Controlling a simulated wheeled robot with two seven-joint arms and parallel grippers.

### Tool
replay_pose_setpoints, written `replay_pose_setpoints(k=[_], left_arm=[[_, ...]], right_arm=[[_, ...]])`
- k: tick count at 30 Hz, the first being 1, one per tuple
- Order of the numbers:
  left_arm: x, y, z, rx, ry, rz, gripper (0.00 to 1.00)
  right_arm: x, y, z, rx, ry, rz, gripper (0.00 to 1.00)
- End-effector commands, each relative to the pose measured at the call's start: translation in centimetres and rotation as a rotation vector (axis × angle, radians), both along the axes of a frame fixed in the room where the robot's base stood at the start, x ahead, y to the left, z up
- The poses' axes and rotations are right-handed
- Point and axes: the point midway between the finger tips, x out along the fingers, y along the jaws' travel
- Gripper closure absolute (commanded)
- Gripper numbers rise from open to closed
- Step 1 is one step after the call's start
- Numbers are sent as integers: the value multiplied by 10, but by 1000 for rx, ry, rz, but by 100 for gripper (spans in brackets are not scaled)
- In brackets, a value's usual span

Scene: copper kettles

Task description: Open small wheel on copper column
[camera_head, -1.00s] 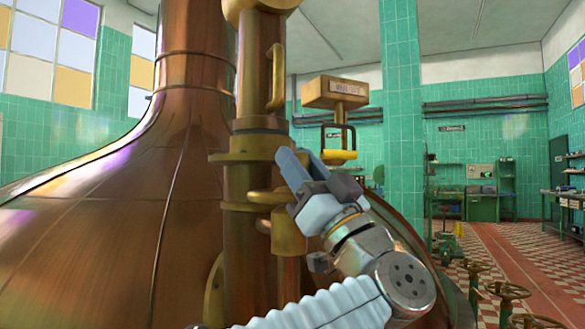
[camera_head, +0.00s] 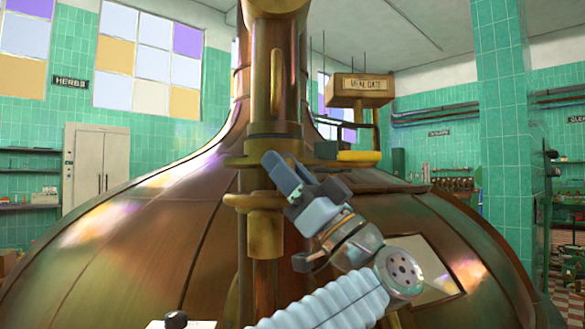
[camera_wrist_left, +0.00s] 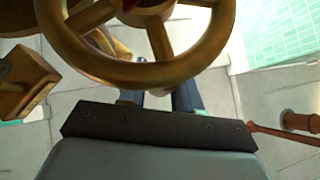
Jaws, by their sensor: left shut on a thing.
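A copper column (camera_head: 257,110) with brass collars rises in front of the large kettle in the head view. My left gripper (camera_head: 283,172) is at its right side, by the brass collars. In the left wrist view a brass handwheel (camera_wrist_left: 147,76) with spokes fills the top. My left gripper (camera_wrist_left: 160,100) is just below its rim there, shut on the rim; the dark fingertips are partly hidden behind it. In the head view I cannot clearly tell the wheel from the collars. My right gripper is not in view.
The wide copper kettle (camera_head: 130,235) fills the space behind the column. A brass sign box (camera_head: 358,88) and a yellow bar (camera_head: 357,156) stand right of the column. A tiled pillar (camera_head: 505,120) is at the right. A pale door (camera_head: 96,165) is at the far left.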

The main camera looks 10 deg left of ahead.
Motion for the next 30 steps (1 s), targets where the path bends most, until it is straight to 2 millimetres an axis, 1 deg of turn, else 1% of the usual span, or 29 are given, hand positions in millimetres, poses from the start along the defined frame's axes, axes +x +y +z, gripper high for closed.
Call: replay_pose_setpoints(k=[5,15,16,19,20,27,30], left_arm=[[4,2,0,3,1,6,100],[4,2,1,4,1,6,100],[4,2,1,4,1,6,64],[4,2,0,4,2,7,49],[4,2,0,3,1,8,47],[3,2,0,2,1,8,47],[2,-2,-5,2,2,8,47]], right_arm=[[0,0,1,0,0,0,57],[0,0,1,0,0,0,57],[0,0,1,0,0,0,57],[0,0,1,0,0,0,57],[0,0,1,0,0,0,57],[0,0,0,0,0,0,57],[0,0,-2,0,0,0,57]])
